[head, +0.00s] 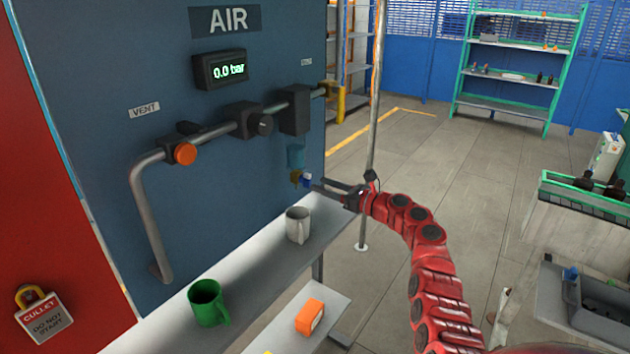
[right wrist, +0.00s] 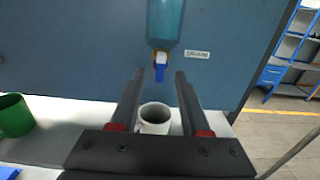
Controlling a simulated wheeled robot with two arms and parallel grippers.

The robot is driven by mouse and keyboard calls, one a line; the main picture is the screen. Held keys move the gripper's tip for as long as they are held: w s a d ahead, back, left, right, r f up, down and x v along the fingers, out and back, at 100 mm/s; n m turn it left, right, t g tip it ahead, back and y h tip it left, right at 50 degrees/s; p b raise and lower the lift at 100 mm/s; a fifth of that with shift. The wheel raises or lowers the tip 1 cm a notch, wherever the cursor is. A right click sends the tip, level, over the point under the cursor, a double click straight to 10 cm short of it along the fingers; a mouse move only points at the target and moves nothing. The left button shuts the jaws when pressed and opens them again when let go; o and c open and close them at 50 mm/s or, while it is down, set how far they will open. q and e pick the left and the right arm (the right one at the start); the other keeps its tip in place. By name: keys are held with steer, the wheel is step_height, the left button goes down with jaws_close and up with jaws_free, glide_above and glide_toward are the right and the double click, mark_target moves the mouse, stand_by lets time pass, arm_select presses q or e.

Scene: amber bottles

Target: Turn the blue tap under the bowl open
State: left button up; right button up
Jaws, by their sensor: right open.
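The blue tap (right wrist: 160,70) hangs under the translucent blue bowl (right wrist: 165,22) on the dark blue panel. In the head view the bowl (head: 296,156) is small, and the tap (head: 307,180) shows just below it, at the tips of my right gripper (head: 322,187). In the right wrist view my right gripper (right wrist: 157,75) is open, with one finger on each side of the tap in the picture. The gap in depth between fingers and tap is hard to tell. I see no contact. My left gripper is out of view.
A white mug (head: 297,226) stands on the grey shelf below the tap, and a green mug (head: 206,302) stands nearer. An orange box (head: 310,316) lies on a lower shelf. The panel carries a pipe (head: 222,130) with an orange knob (head: 184,153). A thin pole (head: 372,120) rises behind my right wrist.

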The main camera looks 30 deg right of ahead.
mark_target(310, 181)
steer(key=shift+x, duration=1.75)
steer(key=shift+d, duration=0.1)
jaws_close()
